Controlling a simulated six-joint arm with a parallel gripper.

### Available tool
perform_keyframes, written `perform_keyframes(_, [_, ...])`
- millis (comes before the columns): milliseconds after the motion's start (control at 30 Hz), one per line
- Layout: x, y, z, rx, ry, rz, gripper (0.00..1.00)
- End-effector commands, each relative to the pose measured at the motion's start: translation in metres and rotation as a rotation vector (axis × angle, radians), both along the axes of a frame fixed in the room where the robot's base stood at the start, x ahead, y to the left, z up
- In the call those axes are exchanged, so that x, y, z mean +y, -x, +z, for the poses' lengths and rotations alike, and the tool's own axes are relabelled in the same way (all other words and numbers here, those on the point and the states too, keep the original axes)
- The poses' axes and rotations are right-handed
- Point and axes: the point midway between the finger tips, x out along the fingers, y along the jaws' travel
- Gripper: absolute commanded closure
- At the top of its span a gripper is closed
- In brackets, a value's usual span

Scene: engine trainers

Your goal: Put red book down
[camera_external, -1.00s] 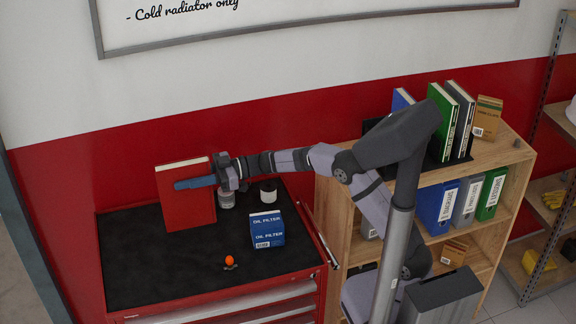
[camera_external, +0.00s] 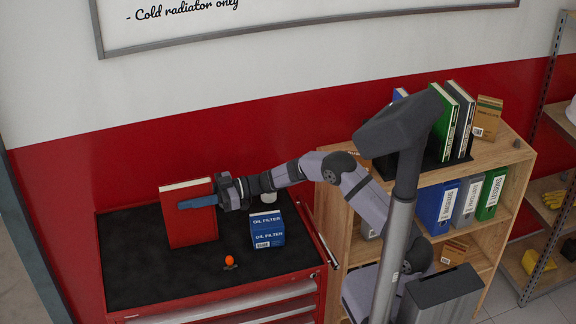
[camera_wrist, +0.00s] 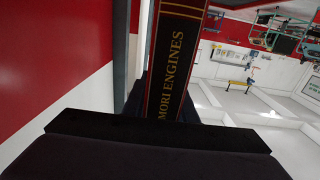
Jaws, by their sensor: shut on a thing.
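The red book (camera_external: 189,229) stands upright over the black top of the red tool cabinet (camera_external: 140,268) in the external view. My gripper (camera_external: 200,201) is shut on the book, with a blue finger across its front cover near the top. In the wrist view the book's dark spine (camera_wrist: 178,60) with gold "MORI ENGINES" lettering rises between the dark fingers. The book's lower edge is at or very near the cabinet top; I cannot tell if it touches.
A blue oil filter box (camera_external: 267,230) stands right of the book. A small orange-topped item (camera_external: 229,261) lies in front. A wooden shelf (camera_external: 487,160) with binders is right. The cabinet top's front left is clear.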

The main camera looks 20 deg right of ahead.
Motion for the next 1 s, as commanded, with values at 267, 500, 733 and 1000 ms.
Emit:
perform_keyframes(267, [0.0, 0.0, 0.004, -0.005, -0.008, 0.001, 1.0])
perform_keyframes(500, [0.0, 0.0, -0.002, -0.001, -0.001, 0.0, 0.56])
perform_keyframes(733, [0.0, 0.0, -0.002, -0.001, -0.001, 0.0, 0.56])
perform_keyframes(1000, [-0.013, -0.001, -0.002, -0.001, 0.0, -0.002, 0.56])
